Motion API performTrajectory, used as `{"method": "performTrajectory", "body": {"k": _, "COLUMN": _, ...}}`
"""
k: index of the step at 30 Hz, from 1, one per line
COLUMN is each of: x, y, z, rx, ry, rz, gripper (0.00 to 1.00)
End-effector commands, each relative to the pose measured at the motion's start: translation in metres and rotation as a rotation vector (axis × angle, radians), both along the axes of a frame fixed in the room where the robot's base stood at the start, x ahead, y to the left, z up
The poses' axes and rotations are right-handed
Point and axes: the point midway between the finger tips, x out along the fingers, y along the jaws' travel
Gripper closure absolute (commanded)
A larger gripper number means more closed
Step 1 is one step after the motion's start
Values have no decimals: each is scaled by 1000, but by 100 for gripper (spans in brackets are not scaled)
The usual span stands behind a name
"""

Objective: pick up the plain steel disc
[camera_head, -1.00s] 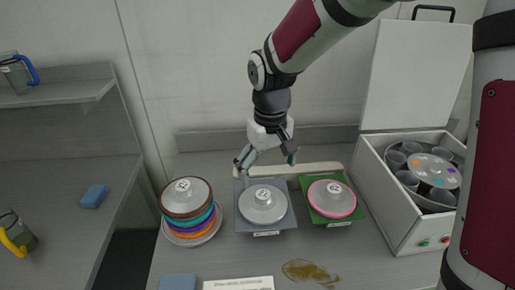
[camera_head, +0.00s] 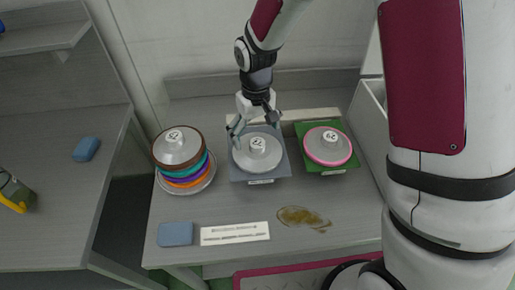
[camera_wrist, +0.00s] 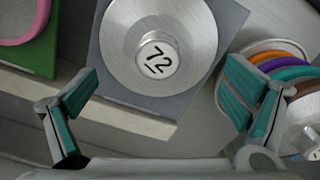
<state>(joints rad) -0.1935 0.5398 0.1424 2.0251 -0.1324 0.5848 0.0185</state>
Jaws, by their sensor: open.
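The plain steel disc (camera_head: 257,154) lies on a grey-blue square mat (camera_head: 241,177) on the counter. It has a raised knob with a numbered white cap, and in the wrist view the disc (camera_wrist: 190,62) fills the upper middle, its cap reading 72 or similar. My gripper (camera_head: 254,124) hangs at the far edge of the disc, pointing down. It is open and empty. In the wrist view the teal-padded fingers of my gripper (camera_wrist: 160,100) stand wide apart, below the disc's knob in the picture and not touching it.
A pink-rimmed disc (camera_head: 328,147) sits on a green mat (camera_head: 345,168) to the right. A stack of coloured-rim discs (camera_head: 180,160) stands to the left. A pale bar (camera_head: 310,114) lies behind the mats. In front are a blue sponge (camera_head: 175,234), a label strip (camera_head: 235,233) and a brown spill (camera_head: 303,217).

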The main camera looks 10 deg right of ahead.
Motion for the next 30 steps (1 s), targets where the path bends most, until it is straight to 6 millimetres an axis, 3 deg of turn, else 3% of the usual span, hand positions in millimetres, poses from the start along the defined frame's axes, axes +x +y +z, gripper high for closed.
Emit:
{"method": "performTrajectory", "body": {"k": 12, "x": -3, "y": -3, "z": -48, "rx": -1, "ry": 2, "rz": 0, "gripper": 6}}
{"method": "performTrajectory", "body": {"k": 20, "x": -2, "y": -3, "z": -51, "rx": 0, "ry": 0, "rz": -1, "gripper": 6}}
{"method": "performTrajectory", "body": {"k": 25, "x": -2, "y": -3, "z": -51, "rx": 0, "ry": 0, "rz": -1, "gripper": 28}}
{"method": "performTrajectory", "body": {"k": 30, "x": -3, "y": -3, "z": -51, "rx": 0, "ry": 1, "rz": -1, "gripper": 31}}
